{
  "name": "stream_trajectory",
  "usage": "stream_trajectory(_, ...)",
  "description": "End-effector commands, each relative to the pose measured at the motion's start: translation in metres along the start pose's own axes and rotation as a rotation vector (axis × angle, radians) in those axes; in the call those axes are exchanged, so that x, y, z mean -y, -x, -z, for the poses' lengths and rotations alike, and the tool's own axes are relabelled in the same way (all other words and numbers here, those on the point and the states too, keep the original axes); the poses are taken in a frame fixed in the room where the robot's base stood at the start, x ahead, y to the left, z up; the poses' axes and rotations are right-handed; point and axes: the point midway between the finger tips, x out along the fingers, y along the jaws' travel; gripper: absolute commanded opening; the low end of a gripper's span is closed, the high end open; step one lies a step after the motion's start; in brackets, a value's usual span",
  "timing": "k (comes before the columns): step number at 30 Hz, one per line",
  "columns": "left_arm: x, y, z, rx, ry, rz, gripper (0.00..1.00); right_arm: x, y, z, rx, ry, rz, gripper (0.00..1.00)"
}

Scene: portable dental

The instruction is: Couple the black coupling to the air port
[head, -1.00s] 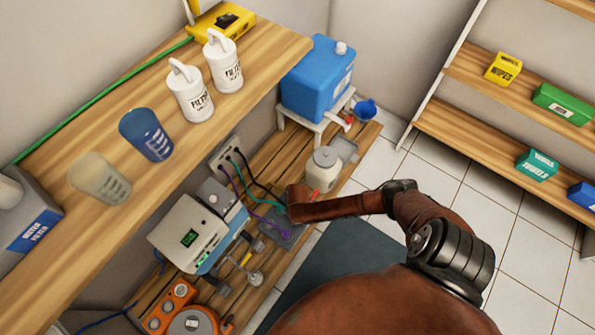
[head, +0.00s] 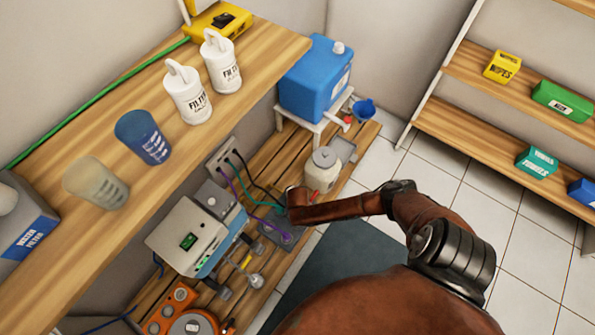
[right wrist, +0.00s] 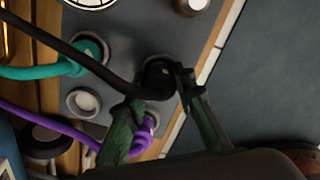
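In the right wrist view the black coupling (right wrist: 158,80), at the end of a black hose (right wrist: 75,55), sits between the fingertips of my right gripper (right wrist: 160,86), which looks closed on it. The coupling is over or at a round port on the grey panel (right wrist: 120,40); I cannot tell whether it is seated. No label marks the air port. The panel also shows in the head view (head: 270,240), where my right arm hides the fingers and coupling. A teal coupling (right wrist: 92,50) and a purple coupling (right wrist: 148,125) are at the panel. My left gripper is out of view.
An open grey port (right wrist: 84,101) lies between teal and purple. The hoses run from a wall plate (head: 224,154). A grey box unit (head: 187,238) stands left of the panel, a white jar (head: 322,170) to its right. Floor in front is clear.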

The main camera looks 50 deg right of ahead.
Motion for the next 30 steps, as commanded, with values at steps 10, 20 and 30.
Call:
stream_trajectory(10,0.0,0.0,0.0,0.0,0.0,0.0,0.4,0.0,0.0,0.0,-0.001,0.0,0.0,0.45)
stream_trajectory(20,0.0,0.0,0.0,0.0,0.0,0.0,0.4,0.0,0.007,-0.001,0.0,0.001,-0.002,0.45)
stream_trajectory(30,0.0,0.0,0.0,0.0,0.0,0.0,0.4,0.0,0.068,-0.001,0.001,0.003,-0.001,0.45)
